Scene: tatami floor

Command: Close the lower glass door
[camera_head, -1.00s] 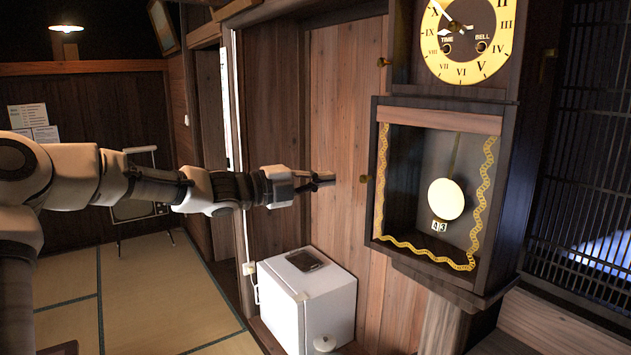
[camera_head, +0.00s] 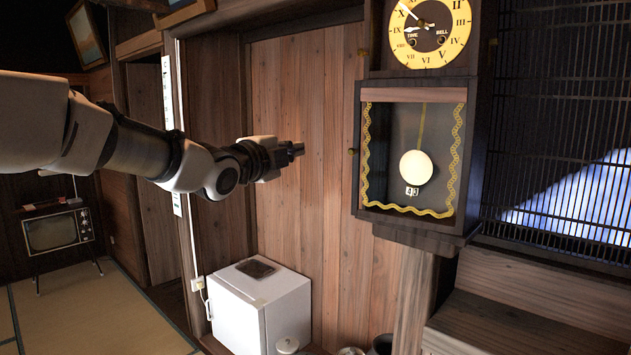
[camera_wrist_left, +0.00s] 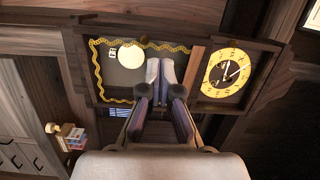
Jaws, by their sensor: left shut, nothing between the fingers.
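The wall clock (camera_head: 468,150) hangs on the right in the head view. Its lower glass door (camera_head: 362,180) has a wavy gold trim and a small knob (camera_head: 352,151) at its left edge. The door looks flat against the case; I cannot tell whether it is fully shut. The white pendulum disc (camera_head: 416,166) shows behind the glass. My left gripper (camera_head: 298,149) is shut and empty, left of the clock and apart from it, at about knob height in the picture. In the left wrist view its fingers (camera_wrist_left: 160,68) overlap the clock, which appears sideways there. My right gripper is not in view.
The round dial (camera_head: 430,34) is above the door. A small white fridge (camera_head: 240,315) stands below my left gripper. A wooden panel wall (camera_head: 305,90) lies behind it. A dark lattice (camera_head: 560,130) is right of the clock, and an old television (camera_head: 52,232) stands at the left.

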